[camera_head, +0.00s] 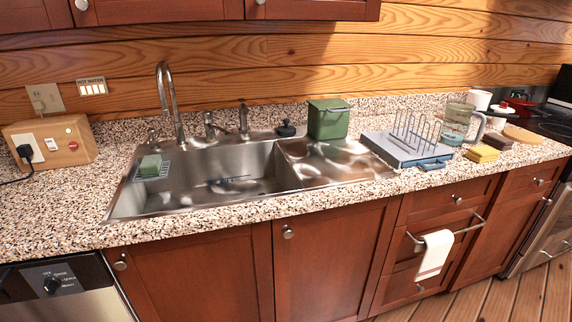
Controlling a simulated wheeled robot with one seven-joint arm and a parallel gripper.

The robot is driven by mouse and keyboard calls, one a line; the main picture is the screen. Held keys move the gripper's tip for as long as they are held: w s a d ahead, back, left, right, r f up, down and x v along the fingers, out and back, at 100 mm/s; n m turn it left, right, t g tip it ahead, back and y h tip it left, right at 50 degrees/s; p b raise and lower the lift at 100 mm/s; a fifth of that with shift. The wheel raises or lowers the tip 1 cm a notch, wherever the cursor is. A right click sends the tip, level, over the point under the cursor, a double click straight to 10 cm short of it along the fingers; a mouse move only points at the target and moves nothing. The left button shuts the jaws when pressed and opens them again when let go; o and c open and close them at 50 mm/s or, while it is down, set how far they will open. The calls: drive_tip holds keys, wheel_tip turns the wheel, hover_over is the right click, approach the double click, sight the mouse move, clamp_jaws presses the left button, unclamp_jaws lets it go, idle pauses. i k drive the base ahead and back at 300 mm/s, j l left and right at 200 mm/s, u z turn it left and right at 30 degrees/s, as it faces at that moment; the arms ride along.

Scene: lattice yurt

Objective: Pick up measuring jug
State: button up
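The measuring jug (459,123) is clear glass with a handle on its right side. It stands upright on the speckled counter, right of the sink, just behind the yellow sponge and to the right of the grey dish rack. Its lower part looks bluish. My gripper is not in the head view.
A dish rack (408,147) with wire prongs stands left of the jug. Yellow sponges (482,154), a brown block (498,141), a wooden disc (522,134) and a white roll (479,100) crowd its front and right.

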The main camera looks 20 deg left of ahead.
sight(459, 116)
drive_tip(key=i+l, duration=0.15)
drive_tip(key=i, duration=0.45)
drive_tip(key=i+l, duration=0.1)
drive_tip(key=i, duration=0.5)
drive_tip(key=i+l+u, duration=0.1)
drive_tip(key=i, duration=0.5)
drive_tip(key=i+l, duration=0.2)
drive_tip(key=i, duration=0.4)
drive_tip(key=i+l, duration=0.25)
drive_tip(key=i+u, duration=0.05)
